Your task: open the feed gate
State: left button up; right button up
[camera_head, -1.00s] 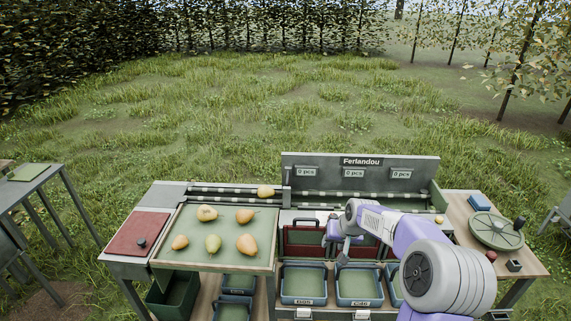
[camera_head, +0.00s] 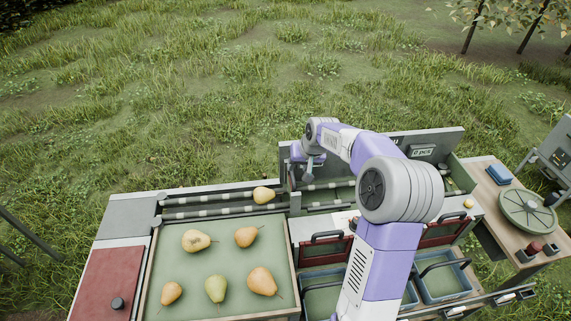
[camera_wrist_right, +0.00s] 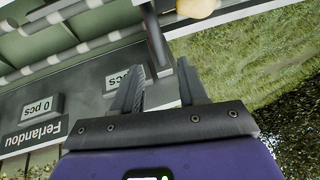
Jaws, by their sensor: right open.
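The feed gate (camera_head: 294,203) is a grey upright piece across the roller conveyor, beside a yellow pear (camera_head: 262,194) on the rollers. My right gripper (camera_head: 301,176) is over the conveyor at the gate, with its fingers open. In the right wrist view, a grey upright bar of the gate (camera_wrist_right: 157,38) reaches toward the gap between the open fingers (camera_wrist_right: 160,80). I cannot tell whether the fingers touch it. The pear also shows at the top of that view (camera_wrist_right: 197,7). My left gripper is not in view.
A green sorting tray (camera_head: 222,260) holds several pears at the left front. A grey back panel with counter signs (camera_head: 423,152) stands behind the conveyor, close to my right arm. A round green turntable (camera_head: 527,211) stands at the right.

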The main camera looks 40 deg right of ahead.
aim_at(293, 176)
jog(key=x, duration=0.6)
jog(key=shift+s+f, duration=0.1)
jog(key=shift+f, duration=0.2)
grip_shut()
